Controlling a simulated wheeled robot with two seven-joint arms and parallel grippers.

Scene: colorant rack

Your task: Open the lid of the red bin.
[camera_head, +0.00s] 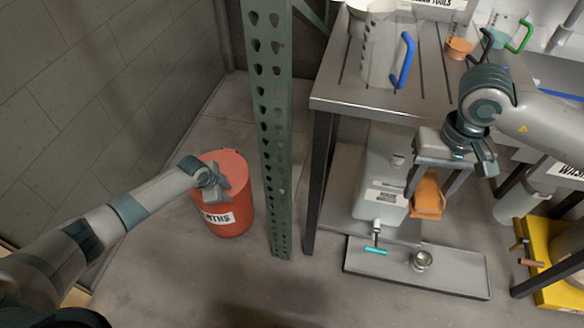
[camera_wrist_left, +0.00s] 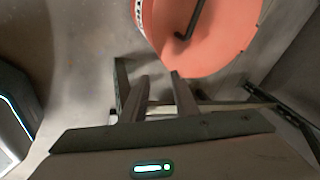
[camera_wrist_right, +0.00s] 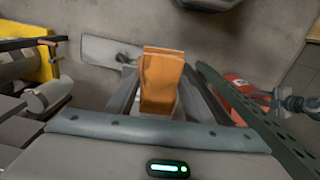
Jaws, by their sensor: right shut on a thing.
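The red bin (camera_head: 232,222) stands on the floor left of the green post, with a white label on its front. Its round red lid (camera_head: 233,161) looks shut. In the left wrist view the lid (camera_wrist_left: 225,45) fills the top right, with a dark bar across it. My left gripper (camera_head: 215,186) is over the bin's top in the head view. Its fingers (camera_wrist_left: 158,82) are apart with nothing between them, near the lid's edge; contact cannot be told. My right gripper (camera_head: 428,190) is shut on an orange cloth (camera_wrist_right: 161,82), which also shows in the head view (camera_head: 428,200).
A green perforated post (camera_head: 272,130) stands just right of the bin. Beyond it are a metal table (camera_head: 335,98), a white jug (camera_head: 378,185) and a grey floor tray (camera_head: 455,275). A yellow container (camera_head: 545,240) is far right. A wall rises left of the bin.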

